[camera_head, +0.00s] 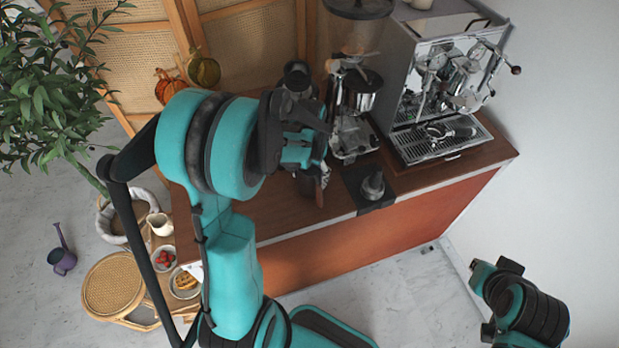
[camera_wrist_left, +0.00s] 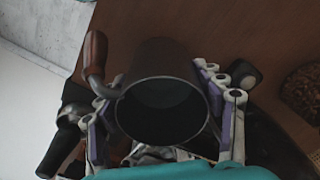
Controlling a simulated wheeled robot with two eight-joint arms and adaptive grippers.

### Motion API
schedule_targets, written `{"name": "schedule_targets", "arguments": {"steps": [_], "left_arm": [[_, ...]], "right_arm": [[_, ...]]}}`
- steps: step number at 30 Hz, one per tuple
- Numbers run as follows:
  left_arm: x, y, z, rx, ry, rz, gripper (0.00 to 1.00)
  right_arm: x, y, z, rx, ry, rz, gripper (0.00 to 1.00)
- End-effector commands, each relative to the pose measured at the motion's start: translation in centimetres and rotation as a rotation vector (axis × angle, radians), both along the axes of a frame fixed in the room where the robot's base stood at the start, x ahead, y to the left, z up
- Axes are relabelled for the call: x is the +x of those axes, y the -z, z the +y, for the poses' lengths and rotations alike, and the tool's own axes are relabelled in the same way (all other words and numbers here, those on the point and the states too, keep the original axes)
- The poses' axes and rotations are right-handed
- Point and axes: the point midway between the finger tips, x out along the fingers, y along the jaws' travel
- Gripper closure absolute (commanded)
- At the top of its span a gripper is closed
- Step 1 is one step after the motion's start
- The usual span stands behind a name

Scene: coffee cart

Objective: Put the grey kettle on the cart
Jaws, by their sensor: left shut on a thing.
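The grey kettle (camera_wrist_left: 165,108) is a dark, open-topped vessel with a brown wooden handle. In the left wrist view it sits between the two fingers of my left gripper (camera_wrist_left: 163,95), which is shut on it. In the head view the kettle (camera_head: 306,185) is mostly hidden by my left wrist, and its handle points down. My left gripper (camera_head: 322,170) is over the cart (camera_head: 270,220), near its front edge. Whether the kettle's base touches the wooden top cannot be told.
A grinder (camera_head: 352,105) and an espresso machine (camera_head: 440,85) stand at the back right of the cart. A tamper (camera_head: 373,185) on a dark mat (camera_head: 354,181) is just right of the kettle. The cart's front right strip is clear. Part of my right arm shows at lower right.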

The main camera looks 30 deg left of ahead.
Motion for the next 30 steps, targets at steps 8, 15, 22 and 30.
{"name": "schedule_targets", "arguments": {"steps": [8, 15, 22, 30], "left_arm": [[0.0, 0.6, 0.0, 0.000, 0.000, 0.000, 0.80], [0.0, 0.9, 0.0, 0.000, 0.000, 0.000, 0.11], [0.0, 0.9, 0.0, 0.000, 0.000, 0.000, 0.11], [0.0, -0.8, 0.0, 0.000, 0.000, 0.000, 0.11]], "right_arm": [[0.0, 0.2, 0.0, 0.000, 0.000, 0.000, 1.00], [0.0, 0.5, 0.0, 0.000, 0.000, 0.000, 1.00], [0.0, 0.5, 0.0, 0.000, 0.000, 0.000, 1.00], [0.0, -0.3, 0.0, 0.000, 0.000, 0.000, 1.00]]}}
